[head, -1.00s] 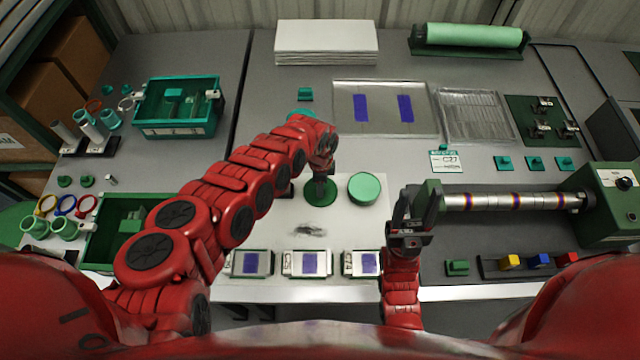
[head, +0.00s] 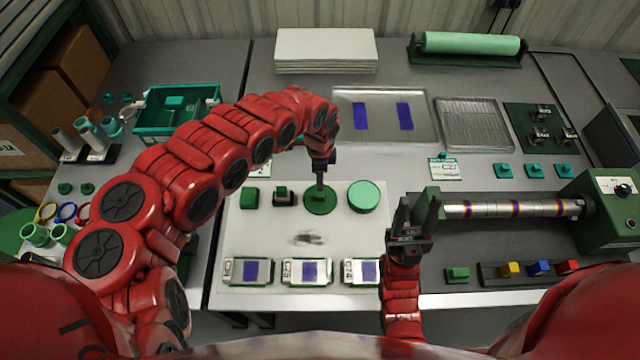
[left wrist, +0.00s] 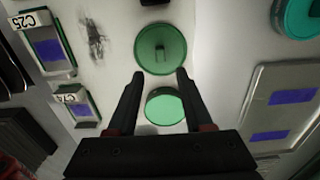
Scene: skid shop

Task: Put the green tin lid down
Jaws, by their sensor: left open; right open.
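The green tin lid (head: 320,201), a dark green disc with a small raised grip in its middle, lies flat on the white mat (head: 337,223). It also shows in the left wrist view (left wrist: 172,60). The lighter green round tin (head: 364,197) stands just right of it; it shows below the lid in the left wrist view (left wrist: 165,106). My left gripper (head: 320,182) is above the lid, and its fingers (left wrist: 160,74) are spread and empty in the left wrist view. My right gripper (head: 416,214) is open and empty, right of the mat.
Three framed cards with blue patches (head: 251,271) line the mat's front. A roller machine (head: 515,208) lies close right of my right gripper. A clear tray (head: 384,137) is behind.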

